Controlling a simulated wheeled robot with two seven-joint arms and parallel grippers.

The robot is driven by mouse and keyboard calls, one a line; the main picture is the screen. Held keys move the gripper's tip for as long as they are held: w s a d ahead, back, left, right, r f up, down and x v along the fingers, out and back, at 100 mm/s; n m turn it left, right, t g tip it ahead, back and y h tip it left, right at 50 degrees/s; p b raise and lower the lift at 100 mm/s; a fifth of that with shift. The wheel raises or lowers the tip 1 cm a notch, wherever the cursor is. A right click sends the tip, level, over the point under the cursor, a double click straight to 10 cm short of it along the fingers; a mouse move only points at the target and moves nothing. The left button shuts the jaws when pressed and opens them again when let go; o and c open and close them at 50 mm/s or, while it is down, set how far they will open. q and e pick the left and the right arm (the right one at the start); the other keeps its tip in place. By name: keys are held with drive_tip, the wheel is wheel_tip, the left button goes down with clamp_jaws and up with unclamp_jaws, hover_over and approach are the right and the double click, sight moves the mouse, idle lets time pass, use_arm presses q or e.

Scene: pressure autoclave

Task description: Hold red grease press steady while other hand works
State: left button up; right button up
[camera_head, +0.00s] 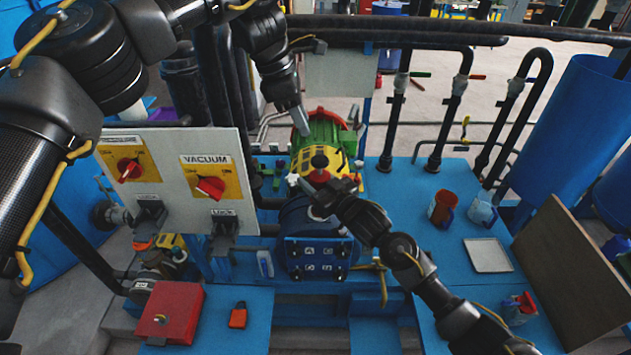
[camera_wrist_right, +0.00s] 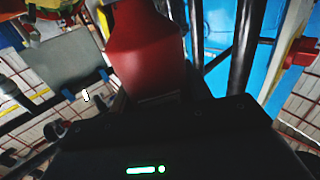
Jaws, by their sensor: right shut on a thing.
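The red grease press (camera_head: 318,176) shows as a small red body under a dark round top, in the middle of the head view. It stands between the green and yellow motor (camera_head: 334,133) and the dark blue round housing (camera_head: 296,214). My right gripper (camera_head: 303,184) is shut on it from the front; in the right wrist view the red body (camera_wrist_right: 146,55) fills the space ahead of the jaws. My left gripper (camera_head: 302,124) points down over the motor, above and behind the press. Its jaws are seen edge-on, so their opening is unclear.
A panel with red knobs and a "VACUUM" label (camera_head: 205,161) stands left. A red box (camera_head: 172,312) and small red padlock (camera_head: 238,316) lie front left. Black pipes rise behind.

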use_arm(q)
drive_tip(key=shift+c, duration=0.3)
drive_tip(key=shift+d+r, duration=0.1)
drive_tip(key=shift+r, duration=0.5)
drive_tip(key=c, duration=0.5)
drive_tip(key=shift+w+a+r+n+t+y, duration=0.4)
drive_tip(key=shift+w+r+n+t+y, duration=0.1)
drive_tip(key=shift+w+n+y, duration=0.25)
clamp_jaws()
drive_tip(key=shift+s+d+r+n+g+h, duration=0.2)
drive_tip(key=shift+r+n, duration=0.4)
drive_tip(key=shift+n, duration=5)
drive_tip(key=shift+s+d+r+n+g+h, duration=0.1)
drive_tip(key=shift+r+n+g, duration=0.35)
drive_tip(key=shift+n, duration=5.1)
drive_tip(key=shift+s+d+r+n+g+h, duration=0.15)
drive_tip(key=shift+r+n, duration=0.55)
drive_tip(key=shift+n, duration=4.9)
drive_tip(key=shift+w, duration=0.1)
